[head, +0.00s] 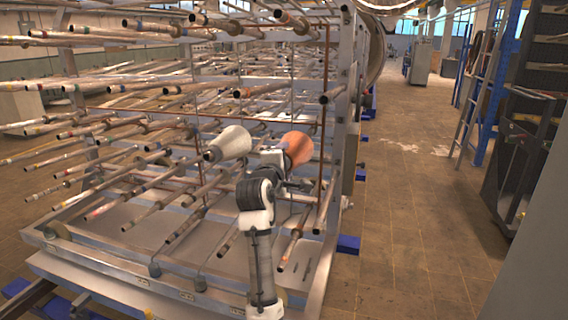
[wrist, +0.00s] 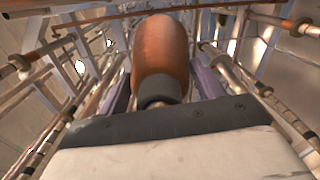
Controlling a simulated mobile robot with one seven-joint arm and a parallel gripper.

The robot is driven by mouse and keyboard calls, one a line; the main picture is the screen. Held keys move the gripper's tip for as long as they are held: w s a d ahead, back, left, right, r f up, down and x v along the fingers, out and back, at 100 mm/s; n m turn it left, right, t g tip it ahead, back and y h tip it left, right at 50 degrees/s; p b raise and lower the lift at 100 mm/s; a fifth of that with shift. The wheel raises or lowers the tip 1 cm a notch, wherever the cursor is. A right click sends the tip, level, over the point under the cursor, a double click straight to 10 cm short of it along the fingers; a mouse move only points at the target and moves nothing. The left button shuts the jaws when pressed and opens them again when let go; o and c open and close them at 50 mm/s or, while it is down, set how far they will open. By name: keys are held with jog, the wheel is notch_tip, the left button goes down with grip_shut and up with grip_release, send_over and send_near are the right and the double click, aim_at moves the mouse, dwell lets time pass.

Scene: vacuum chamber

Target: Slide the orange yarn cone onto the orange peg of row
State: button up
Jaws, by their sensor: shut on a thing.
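The orange yarn cone (head: 298,148) is held at the end of my arm, in front of the rack's right side. In the wrist view the cone (wrist: 160,55) stands between the two fingers of my gripper (wrist: 162,85), its dark end toward the palm. My gripper (head: 280,168) is shut on the cone; in the head view the arm partly hides its grip. Several pegs of the rack carry coloured bands near their tips. I cannot tell which is the orange peg; the cone and arm cover part of the pegs behind them.
A cream cone (head: 233,143) sits on a peg just left of the orange cone. Many pegs stick out toward me, and a thin rust-coloured upright (head: 324,120) stands close at the right. The floor aisle (head: 410,210) right of the rack is clear.

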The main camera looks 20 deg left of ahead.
jog(key=shift+w+r, duration=0.1)
jog(key=shift+w, duration=0.05)
jog(key=shift+w+d, duration=0.1)
jog(key=shift+w, duration=0.25)
jog(key=o, duration=1.7)
jog(key=shift+f, duration=0.2)
jog(key=s+b, duration=0.1)
jog(key=s, duration=0.3)
jog(key=s+r+b, duration=0.1)
jog(key=s+b, duration=0.1)
jog(key=s, duration=0.3)
jog(key=s+b, duration=0.2)
jog(key=s, duration=0.2)
jog(key=shift+s+a+r, duration=0.15)
jog(key=shift+s+a, duration=0.15)
jog(key=shift+s, duration=0.05)
